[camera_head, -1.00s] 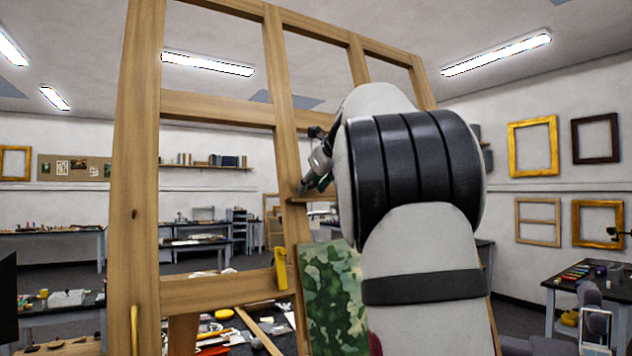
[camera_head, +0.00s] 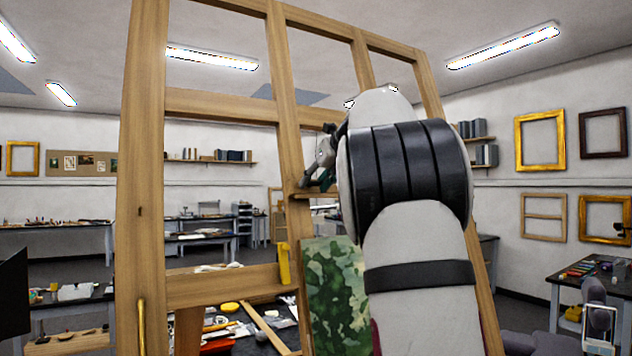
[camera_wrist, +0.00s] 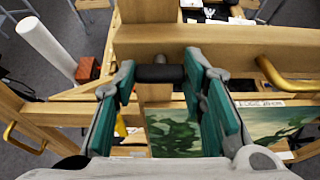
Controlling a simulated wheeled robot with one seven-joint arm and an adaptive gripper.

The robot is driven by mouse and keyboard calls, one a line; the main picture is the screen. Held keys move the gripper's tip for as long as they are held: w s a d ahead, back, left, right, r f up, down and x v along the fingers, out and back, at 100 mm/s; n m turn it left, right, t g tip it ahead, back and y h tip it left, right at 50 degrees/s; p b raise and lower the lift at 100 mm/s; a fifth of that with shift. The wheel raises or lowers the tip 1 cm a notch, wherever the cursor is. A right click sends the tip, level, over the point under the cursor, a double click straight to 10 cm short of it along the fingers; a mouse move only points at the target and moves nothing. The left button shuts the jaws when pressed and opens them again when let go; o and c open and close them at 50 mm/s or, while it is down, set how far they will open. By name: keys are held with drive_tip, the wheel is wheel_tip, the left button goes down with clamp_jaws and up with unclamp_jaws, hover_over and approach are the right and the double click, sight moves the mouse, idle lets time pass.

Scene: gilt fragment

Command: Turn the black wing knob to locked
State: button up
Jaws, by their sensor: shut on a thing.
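The black wing knob (camera_wrist: 160,73) shows in the wrist view as a short dark bar lying crosswise at the top of a wooden post. My gripper (camera_wrist: 161,76) has its teal-padded fingers on either side of the bar, shut on its two ends. In the head view my gripper (camera_head: 319,166) is at the middle upright of the wooden easel (camera_head: 142,190), partly hidden by my arm. The knob cannot be made out there, and no locked mark is readable.
A green patterned canvas (camera_head: 334,295) stands below my gripper. A brass handle (camera_wrist: 285,80) is right of the knob in the wrist view, near a wooden crossbar (camera_wrist: 220,42). A white tube (camera_wrist: 45,48) is at the left.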

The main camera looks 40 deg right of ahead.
drive_tip(key=shift+f, duration=0.1)
drive_tip(key=o, duration=1.2)
drive_tip(key=shift+c, duration=0.2)
drive_tip(key=shift+s, duration=0.1)
drive_tip(key=v, duration=1.1)
drive_tip(key=shift+s+r, duration=0.3)
drive_tip(key=shift+a, duration=0.1)
